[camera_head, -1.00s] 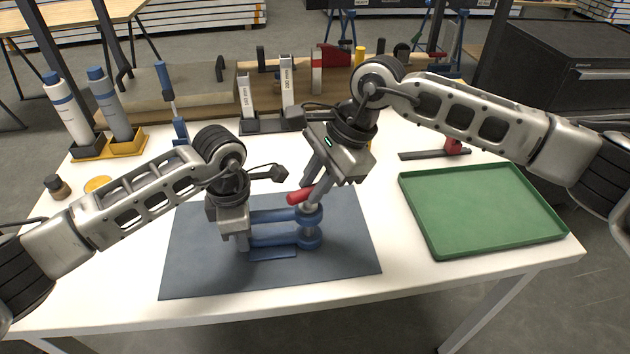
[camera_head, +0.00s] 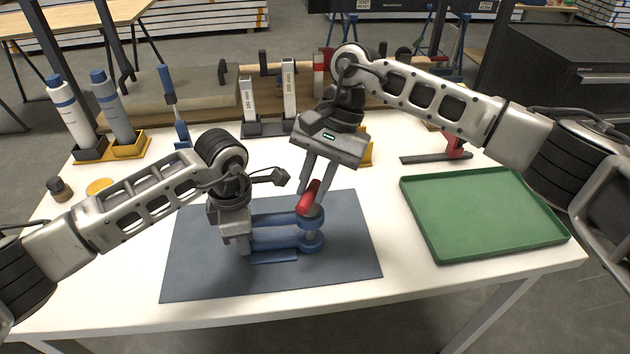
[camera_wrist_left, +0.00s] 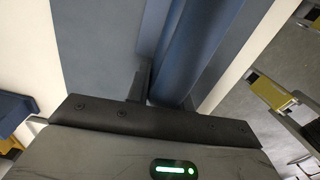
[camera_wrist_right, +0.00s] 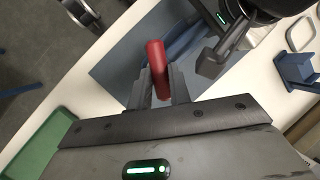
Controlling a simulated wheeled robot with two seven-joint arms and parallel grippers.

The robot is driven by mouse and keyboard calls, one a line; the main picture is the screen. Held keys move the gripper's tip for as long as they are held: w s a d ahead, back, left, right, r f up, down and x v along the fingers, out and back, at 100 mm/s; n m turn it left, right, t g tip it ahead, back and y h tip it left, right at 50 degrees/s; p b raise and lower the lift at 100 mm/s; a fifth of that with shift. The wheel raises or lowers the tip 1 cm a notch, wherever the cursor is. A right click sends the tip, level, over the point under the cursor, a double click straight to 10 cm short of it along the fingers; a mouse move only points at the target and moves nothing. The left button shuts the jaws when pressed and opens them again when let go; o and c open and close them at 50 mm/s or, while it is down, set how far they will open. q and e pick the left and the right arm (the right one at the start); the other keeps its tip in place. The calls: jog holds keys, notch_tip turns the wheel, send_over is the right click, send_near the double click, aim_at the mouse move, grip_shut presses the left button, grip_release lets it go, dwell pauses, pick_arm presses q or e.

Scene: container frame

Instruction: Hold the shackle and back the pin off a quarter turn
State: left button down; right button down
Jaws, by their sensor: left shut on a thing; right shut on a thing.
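The blue shackle (camera_head: 272,241) lies on its side on the dark mat, its two eyes toward the right. Its pin (camera_head: 311,234) stands upright through the eyes, with a red handle (camera_head: 309,197) on top. My left gripper (camera_head: 243,248) is shut on the shackle's bow end; the blue body also shows between its fingers in the left wrist view (camera_wrist_left: 190,55). My right gripper (camera_head: 312,190) is shut on the red handle from above, and the handle shows between its fingers in the right wrist view (camera_wrist_right: 157,70). The fingers partly hide the handle.
The dark mat (camera_head: 340,262) covers the middle of the white table. A green tray (camera_head: 485,250) is at the right and looks empty. Upright gauge blocks (camera_head: 247,105) stand behind the arms.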

pick_arm(q)
jog(key=shift+w+r, duration=0.1)
pick_arm(e)
jog(key=shift+s+f, duration=0.1)
jog(key=shift+f, duration=0.1)
jog(key=c, duration=1.3)
grip_release()
jog(key=shift+r, duration=0.1)
jog(key=shift+r, duration=0.1)
jog(key=v, duration=1.1)
jog(key=shift+w+r, duration=0.2)
jog(key=shift+r, duration=0.1)
jog(key=shift+d, duration=0.15)
pick_arm(q)
jog(key=c, duration=1.1)
grip_release()
jog(key=shift+c, duration=0.2)
